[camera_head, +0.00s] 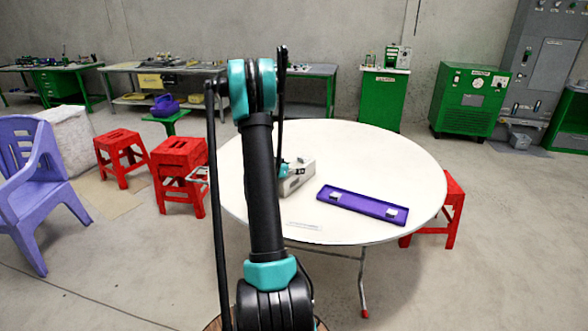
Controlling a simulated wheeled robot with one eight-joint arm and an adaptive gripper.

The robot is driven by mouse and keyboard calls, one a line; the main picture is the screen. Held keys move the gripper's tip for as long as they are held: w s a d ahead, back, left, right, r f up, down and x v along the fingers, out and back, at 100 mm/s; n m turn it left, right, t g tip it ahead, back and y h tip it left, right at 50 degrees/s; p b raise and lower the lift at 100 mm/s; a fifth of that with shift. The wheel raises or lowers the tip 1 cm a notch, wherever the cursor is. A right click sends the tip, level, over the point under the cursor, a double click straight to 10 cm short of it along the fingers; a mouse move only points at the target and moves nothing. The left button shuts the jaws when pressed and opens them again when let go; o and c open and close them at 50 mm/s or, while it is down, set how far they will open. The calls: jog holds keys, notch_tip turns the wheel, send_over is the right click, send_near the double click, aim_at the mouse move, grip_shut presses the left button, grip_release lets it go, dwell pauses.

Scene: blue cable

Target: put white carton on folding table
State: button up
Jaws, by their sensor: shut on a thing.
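The round white folding table (375,150) stands in the middle of the view. A pale box-shaped thing that looks like the white carton (297,182) is at the table's left-centre, at or just above the top; I cannot tell whether it touches. My gripper (289,170) is at the carton's upper left part and is shut on it. My arm passes in front and hides part of the table and of the gripper; the fingertips are small and partly hidden.
A purple tray (345,203) with small pale pieces lies right of the carton. Red stools (180,160) stand left of the table, another (452,205) at its right. A purple chair (35,165) is far left. The table's back and right areas are clear.

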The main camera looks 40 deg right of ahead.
jog(key=o, duration=1.9)
jog(key=v, duration=1.2)
jog(key=s+a+f+n+y, duration=0.1)
jog(key=s+a+n+y, duration=0.3)
jog(key=s+a, duration=0.4)
jog(key=s+a+f+n+y, duration=0.1)
jog(key=s+a+n+y, duration=0.3)
jog(key=s+a, duration=0.4)
jog(key=s+a+f+n+y, duration=0.2)
jog(key=s+a, duration=0.7)
jog(key=a, duration=0.9)
jog(key=shift+a+n+y, duration=0.1)
jog(key=shift+n+y, duration=1.3)
jog(key=shift+n, duration=0.8)
